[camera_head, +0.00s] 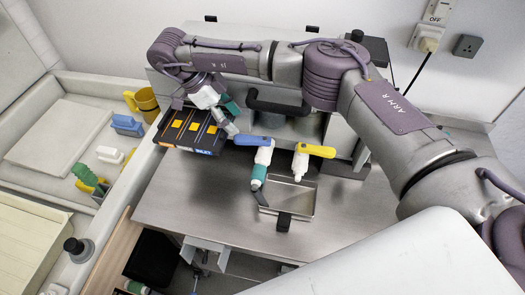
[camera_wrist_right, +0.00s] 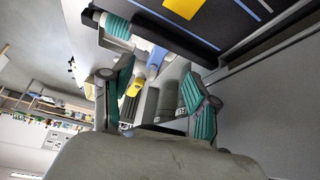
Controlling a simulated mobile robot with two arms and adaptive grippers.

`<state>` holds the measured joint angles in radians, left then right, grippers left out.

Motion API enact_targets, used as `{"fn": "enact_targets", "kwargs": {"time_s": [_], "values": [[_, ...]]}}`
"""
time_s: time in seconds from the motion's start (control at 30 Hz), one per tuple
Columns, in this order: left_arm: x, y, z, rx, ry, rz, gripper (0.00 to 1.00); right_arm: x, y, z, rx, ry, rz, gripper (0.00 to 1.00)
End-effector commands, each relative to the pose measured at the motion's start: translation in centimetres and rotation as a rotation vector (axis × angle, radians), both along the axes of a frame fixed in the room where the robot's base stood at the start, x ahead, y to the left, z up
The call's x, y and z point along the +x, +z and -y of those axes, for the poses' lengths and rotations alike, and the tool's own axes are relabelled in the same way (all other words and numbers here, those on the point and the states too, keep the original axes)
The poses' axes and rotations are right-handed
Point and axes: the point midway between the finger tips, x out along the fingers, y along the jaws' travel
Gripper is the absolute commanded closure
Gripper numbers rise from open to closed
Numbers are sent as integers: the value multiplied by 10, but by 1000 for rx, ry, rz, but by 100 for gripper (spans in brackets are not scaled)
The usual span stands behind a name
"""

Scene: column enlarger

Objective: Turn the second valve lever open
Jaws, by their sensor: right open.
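Two valves sit side by side in the head view. One has a blue lever (camera_head: 252,140) pointing left, the other a yellow lever (camera_head: 318,150) pointing right. Both have white bodies; a teal fitting and dark spout hang below the blue one. Which counts as the second is not marked. My right gripper (camera_head: 230,116) is up and left of both levers, over the back of a black box, and touches neither. In the right wrist view it is open (camera_wrist_right: 160,88), with the blue lever (camera_wrist_right: 155,60) and yellow lever (camera_wrist_right: 133,88) showing beyond its fingers. My left gripper is not in view.
The black box with yellow squares (camera_head: 181,125) stands close to the right gripper. A metal tray (camera_head: 306,206) lies under the valves. A yellow mug (camera_head: 147,104) and a blue object (camera_head: 127,125) are at the left. The steel counter's lower left (camera_head: 185,205) is clear.

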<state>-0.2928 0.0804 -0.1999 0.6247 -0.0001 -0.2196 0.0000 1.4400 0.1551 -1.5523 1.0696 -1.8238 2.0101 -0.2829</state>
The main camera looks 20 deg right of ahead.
Motion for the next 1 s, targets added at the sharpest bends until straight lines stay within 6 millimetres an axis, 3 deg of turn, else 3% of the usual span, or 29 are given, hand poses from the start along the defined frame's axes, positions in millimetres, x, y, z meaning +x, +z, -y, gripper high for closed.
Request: {"fn": "enact_targets", "kwargs": {"time_s": [0.8,1.0], "values": [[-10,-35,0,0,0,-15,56,-13,-60,31,1,0,-2,40],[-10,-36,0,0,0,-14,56,-13,-61,32,0,0,0,40]]}}
